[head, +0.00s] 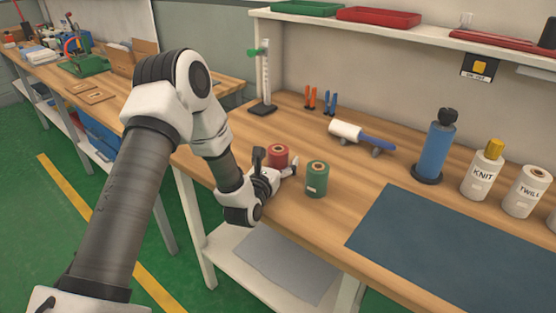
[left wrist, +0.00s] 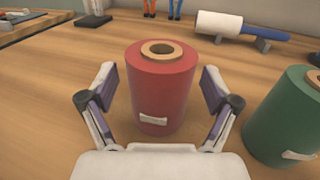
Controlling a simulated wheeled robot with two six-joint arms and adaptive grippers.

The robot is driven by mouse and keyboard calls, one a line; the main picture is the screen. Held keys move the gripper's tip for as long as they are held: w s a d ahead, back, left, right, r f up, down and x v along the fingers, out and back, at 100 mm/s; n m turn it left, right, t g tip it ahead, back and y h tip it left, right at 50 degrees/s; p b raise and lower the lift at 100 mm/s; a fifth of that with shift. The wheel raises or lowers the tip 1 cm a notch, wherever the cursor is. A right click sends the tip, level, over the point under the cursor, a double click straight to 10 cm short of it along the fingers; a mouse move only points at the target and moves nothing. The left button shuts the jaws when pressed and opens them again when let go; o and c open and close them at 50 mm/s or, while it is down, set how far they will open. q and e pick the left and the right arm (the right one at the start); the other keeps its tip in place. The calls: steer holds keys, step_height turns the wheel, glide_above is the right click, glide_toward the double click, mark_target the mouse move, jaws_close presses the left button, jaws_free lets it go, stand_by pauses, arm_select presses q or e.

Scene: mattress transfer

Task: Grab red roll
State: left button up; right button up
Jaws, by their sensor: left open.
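The red roll (head: 278,154) stands upright on the wooden workbench, partly hidden behind my left gripper in the head view. In the left wrist view the red roll (left wrist: 162,85) stands between the two fingers, with a brown core on top and a pale label low on its front. My left gripper (head: 277,167) is open, with one finger on each side of the roll; it also shows in the left wrist view (left wrist: 160,90). A gap shows between each finger and the roll. My right gripper is in neither view.
A green roll (head: 317,179) stands close on the right of the red one, beside the right finger. A dark blue mat (head: 460,245) covers the bench's right part. The bench's front edge is near my arm.

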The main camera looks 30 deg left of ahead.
arm_select(q)
steer(key=c, duration=1.4)
steer(key=shift+c, duration=0.2)
